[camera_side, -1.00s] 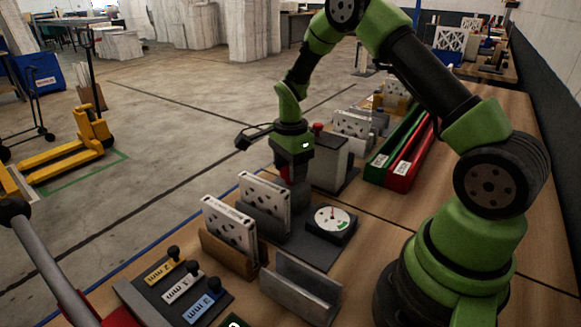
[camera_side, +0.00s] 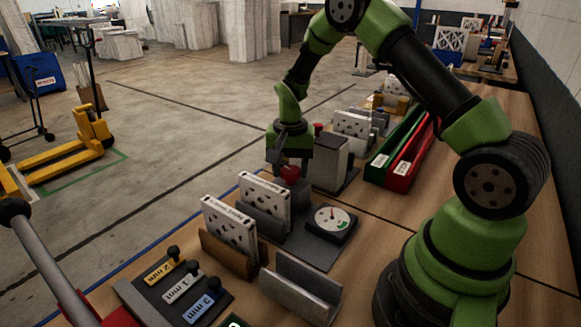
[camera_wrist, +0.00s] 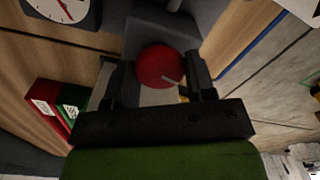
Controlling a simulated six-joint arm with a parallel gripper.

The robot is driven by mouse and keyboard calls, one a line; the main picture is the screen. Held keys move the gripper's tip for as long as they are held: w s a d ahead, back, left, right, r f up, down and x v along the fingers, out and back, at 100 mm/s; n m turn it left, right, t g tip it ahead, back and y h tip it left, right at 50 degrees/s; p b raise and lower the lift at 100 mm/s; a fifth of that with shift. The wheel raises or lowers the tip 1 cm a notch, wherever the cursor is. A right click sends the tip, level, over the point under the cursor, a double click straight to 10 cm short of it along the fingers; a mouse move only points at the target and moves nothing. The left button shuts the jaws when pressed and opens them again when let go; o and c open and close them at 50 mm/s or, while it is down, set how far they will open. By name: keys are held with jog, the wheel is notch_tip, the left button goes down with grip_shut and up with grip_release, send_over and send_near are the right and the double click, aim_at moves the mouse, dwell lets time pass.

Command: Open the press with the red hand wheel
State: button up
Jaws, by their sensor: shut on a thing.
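My gripper (camera_side: 289,167) points down over the press and is shut on the red hand wheel (camera_side: 290,173). In the wrist view, the two dark fingers of my gripper (camera_wrist: 159,78) stand on either side of the round red wheel (camera_wrist: 160,65). The grey press body (camera_side: 294,192) is partly hidden behind the filters; its grey top also shows in the wrist view (camera_wrist: 148,27). A white boxed filter (camera_side: 264,200) stands upright at the press, against a grey jaw. Whether the jaws grip it I cannot tell.
A dial gauge (camera_side: 332,218) sits right of the press. Another filter (camera_side: 229,228) stands in a brown holder in front, near an empty grey holder (camera_side: 301,290) and several labelled levers (camera_side: 184,284). A grey box (camera_side: 329,163), a green bin (camera_side: 391,148) and a red bin (camera_side: 408,165) stand behind.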

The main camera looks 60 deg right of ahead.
jog(key=n, duration=0.4)
jog(key=shift+n, duration=0.3)
jog(key=n, duration=0.4)
jog(key=shift+n, duration=0.3)
jog(key=n, duration=0.4)
jog(key=shift+n, duration=0.3)
jog(key=n, duration=1.3)
jog(key=shift+n, duration=0.3)
jog(key=n, duration=0.4)
jog(key=shift+n, duration=2)
